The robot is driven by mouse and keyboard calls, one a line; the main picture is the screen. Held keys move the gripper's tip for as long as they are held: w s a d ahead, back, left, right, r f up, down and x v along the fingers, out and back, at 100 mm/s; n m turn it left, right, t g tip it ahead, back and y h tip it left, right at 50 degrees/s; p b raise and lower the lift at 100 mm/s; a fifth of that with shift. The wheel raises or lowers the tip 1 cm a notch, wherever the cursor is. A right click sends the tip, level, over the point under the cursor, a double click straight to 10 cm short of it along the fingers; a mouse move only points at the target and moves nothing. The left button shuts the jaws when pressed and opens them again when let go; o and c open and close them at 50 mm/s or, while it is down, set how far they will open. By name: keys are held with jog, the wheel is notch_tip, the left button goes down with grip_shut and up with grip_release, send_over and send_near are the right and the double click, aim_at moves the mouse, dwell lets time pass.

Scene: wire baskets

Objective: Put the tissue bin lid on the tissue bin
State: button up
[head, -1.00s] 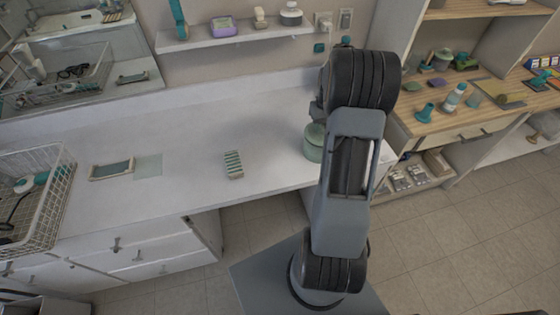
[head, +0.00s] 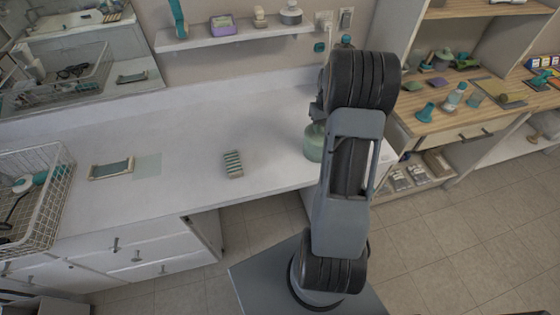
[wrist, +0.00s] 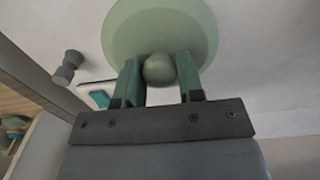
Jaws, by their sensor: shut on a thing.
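The tissue bin (head: 313,148) is a pale green round container on the right part of the white counter. My arm hides its right side in the head view. The tissue bin lid (wrist: 125,28) is a pale green disc with a round knob (wrist: 158,68), seen close up in the wrist view. My gripper (wrist: 159,78) has its two green fingers on either side of the knob and is shut on it. In the head view the gripper is mostly hidden behind my arm, close above the bin. I cannot tell whether the lid touches the bin's rim.
A striped block (head: 233,164) and a small framed tray (head: 111,169) lie on the counter. A wire basket (head: 62,200) stands at the far left. A wall shelf (head: 240,37) holds small items. A wooden shelf unit (head: 440,121) stands right of the counter.

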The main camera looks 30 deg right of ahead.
jog(key=shift+f, duration=0.25)
jog(key=o, duration=1.2)
jog(key=shift+r, duration=0.2)
jog(key=shift+r+p, duration=2.65)
jog(key=shift+r, duration=1.25)
notch_tip(320, 180, up, 14)
jog(key=b, duration=0.1)
jog(key=shift+b, duration=0.4)
